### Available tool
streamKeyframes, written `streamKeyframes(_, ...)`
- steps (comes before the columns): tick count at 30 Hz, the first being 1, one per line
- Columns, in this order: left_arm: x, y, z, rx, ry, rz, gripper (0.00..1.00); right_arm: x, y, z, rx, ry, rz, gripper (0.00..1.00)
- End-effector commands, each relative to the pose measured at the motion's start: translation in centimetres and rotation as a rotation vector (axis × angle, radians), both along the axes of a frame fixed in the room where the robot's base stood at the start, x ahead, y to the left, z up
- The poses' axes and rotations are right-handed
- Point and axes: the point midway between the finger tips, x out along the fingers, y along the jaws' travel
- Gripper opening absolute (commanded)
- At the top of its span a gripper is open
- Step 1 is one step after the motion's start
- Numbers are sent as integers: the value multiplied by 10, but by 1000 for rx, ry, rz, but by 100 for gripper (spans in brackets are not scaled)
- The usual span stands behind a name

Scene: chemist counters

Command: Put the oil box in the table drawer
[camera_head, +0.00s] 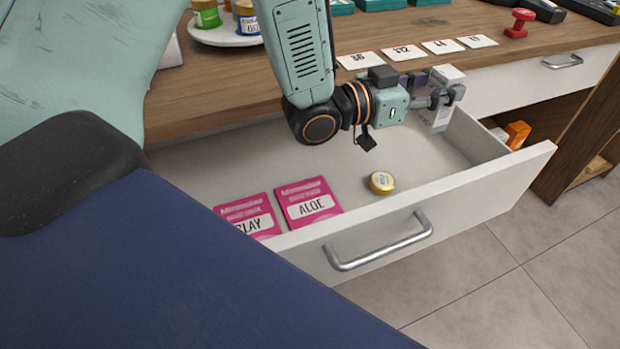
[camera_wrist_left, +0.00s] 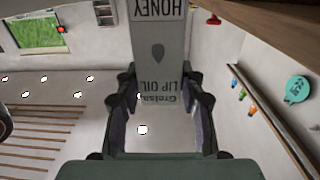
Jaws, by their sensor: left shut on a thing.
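The oil box, a tall pale grey carton (camera_head: 437,115), is at the back right of the open table drawer (camera_head: 478,207). It looks upright; whether its lower end touches the drawer floor I cannot tell. My left gripper (camera_head: 441,97) is shut on it from the left. In the left wrist view the box (camera_wrist_left: 157,45) reads "LIP OIL" and "HONEY", upside down, between the two fingers of the gripper (camera_wrist_left: 158,100). My right gripper is not in view.
In the drawer lie two pink packets, one marked ALOE (camera_head: 308,203) and one marked CLAY (camera_head: 247,218), and a round yellow tin (camera_head: 382,182). The wooden counter (camera_head: 215,95) overhangs the drawer's back. Price cards (camera_head: 401,52) and a red stamp (camera_head: 519,22) are on it.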

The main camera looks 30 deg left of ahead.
Motion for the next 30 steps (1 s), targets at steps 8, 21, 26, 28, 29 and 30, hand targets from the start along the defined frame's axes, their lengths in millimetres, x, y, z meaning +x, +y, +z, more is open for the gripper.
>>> streamKeyframes(8, 1, 0, -9, 1, 0, 14, 8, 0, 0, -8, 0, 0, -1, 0)
streamKeyframes(21, 1, 0, -66, 2, -1, 13, 8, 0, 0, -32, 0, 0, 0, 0)
streamKeyframes(26, 0, -1, -86, 1, 0, 13, 8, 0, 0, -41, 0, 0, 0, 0)
streamKeyframes(28, 1, -1, -96, 2, 1, 13, 8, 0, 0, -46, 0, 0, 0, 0)
streamKeyframes(29, 1, -1, -99, 2, 0, 13, 8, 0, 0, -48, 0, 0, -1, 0)
streamKeyframes(30, 1, -1, -101, 2, 0, 13, 8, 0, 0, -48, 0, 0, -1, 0)
